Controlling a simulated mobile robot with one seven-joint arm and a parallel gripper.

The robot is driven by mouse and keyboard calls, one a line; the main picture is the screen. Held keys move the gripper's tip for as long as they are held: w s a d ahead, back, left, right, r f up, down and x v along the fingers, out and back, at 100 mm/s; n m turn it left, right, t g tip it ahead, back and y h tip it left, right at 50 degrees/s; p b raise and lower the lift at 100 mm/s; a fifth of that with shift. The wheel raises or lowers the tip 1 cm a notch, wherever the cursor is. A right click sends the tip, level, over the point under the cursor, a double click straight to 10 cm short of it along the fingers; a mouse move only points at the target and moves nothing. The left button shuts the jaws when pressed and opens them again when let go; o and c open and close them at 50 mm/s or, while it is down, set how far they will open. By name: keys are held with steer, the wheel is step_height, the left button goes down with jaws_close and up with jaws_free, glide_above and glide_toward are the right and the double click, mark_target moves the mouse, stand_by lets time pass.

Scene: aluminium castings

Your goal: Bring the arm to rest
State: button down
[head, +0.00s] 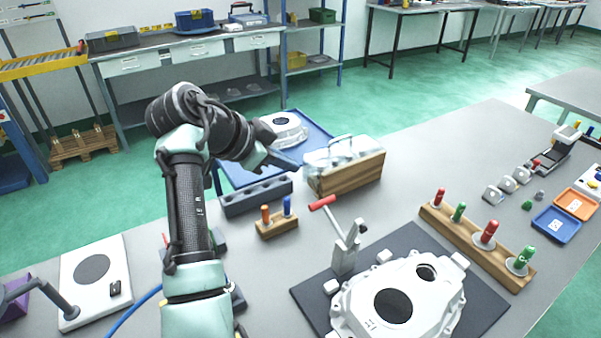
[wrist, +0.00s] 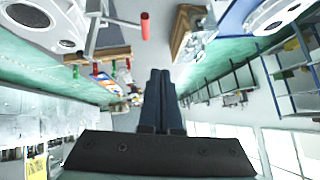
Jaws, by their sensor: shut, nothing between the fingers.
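My arm rises from the front left of the grey workbench in the head view and bends over to the right. My gripper (head: 284,162) is at its end, in the air in front of the blue table and left of the wooden crate. It is shut and empty. In the wrist view its two dark fingers (wrist: 160,95) lie side by side, pointing up the picture, with nothing between them. The gripper touches nothing that I can see.
A large aluminium casting (head: 397,298) lies on a dark mat beside a red-handled clamp (head: 347,240). A wooden crate (head: 350,176), a grey holed block (head: 255,196) and a peg rack (head: 480,246) stand nearby. Another casting (head: 284,128) lies on the blue table behind.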

steer(key=shift+s+a+r, duration=0.15)
steer(key=shift+a+r, duration=0.05)
steer(key=shift+r, duration=0.1)
